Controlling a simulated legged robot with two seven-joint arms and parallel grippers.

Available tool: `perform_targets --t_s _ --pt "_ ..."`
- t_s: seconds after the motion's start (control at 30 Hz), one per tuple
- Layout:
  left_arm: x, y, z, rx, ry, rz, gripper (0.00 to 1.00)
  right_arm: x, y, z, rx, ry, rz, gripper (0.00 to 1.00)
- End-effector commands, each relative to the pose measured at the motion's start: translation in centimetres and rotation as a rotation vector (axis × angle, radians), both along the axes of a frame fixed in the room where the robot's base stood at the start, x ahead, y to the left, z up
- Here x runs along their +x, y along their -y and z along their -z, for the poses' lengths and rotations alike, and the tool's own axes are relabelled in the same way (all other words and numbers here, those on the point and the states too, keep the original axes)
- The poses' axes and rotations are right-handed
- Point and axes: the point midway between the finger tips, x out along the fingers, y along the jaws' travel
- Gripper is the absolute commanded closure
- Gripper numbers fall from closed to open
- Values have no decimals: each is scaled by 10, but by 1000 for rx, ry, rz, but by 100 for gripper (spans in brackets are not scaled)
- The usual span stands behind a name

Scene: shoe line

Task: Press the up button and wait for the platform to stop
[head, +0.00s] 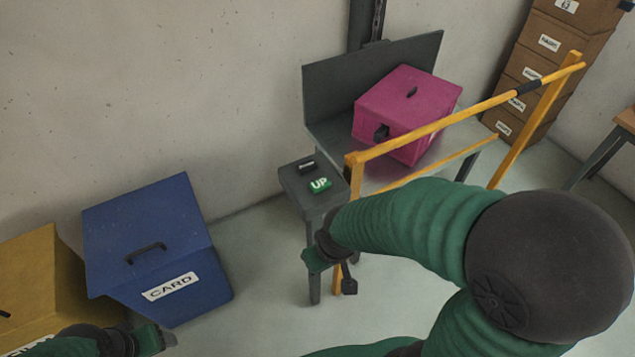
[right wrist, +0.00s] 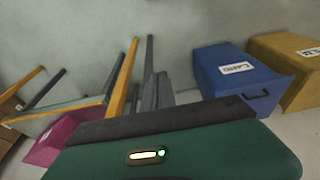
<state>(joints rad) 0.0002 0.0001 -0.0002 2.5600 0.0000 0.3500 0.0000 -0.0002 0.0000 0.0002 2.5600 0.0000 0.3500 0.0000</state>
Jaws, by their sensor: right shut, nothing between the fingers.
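The green UP button (head: 319,185) sits on top of a grey control stand (head: 290,180), in front of a second, dark button (head: 307,166). The grey platform (head: 325,134) with a tall back panel carries a pink box (head: 400,105); it stands behind the yellow rail. My right gripper (head: 312,262) is shut and empty, below and in front of the control stand, apart from the UP button. In the right wrist view its green body fills the bottom and its fingertips are hidden. My left gripper (head: 165,340) is at the lower left; its finger opening is unclear.
A yellow rail (head: 440,122) guards the platform's front and right. A blue CARD bin (head: 150,225) and a yellow bin (head: 45,275) stand at left. Stacked brown boxes (head: 545,60) stand back right, near a table (head: 625,120). Floor between the blue bin and control stand is clear.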

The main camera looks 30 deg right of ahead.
Motion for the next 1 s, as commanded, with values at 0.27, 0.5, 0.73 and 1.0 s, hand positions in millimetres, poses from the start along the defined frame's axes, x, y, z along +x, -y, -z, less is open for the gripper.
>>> perform_targets --t_s 0.27,0.5,0.73,1.0 --pt "0 0 -1 0 0 1 32 0 0 -1 0 0 2 100" --pt "0 0 -63 0 0 0 32 30 22 -43 45 54 277 100" --pt "0 0 -163 0 1 0 32 87 56 -96 283 171 860 100" --pt "0 0 -267 0 0 1 32 138 76 -153 784 211 1537 100"
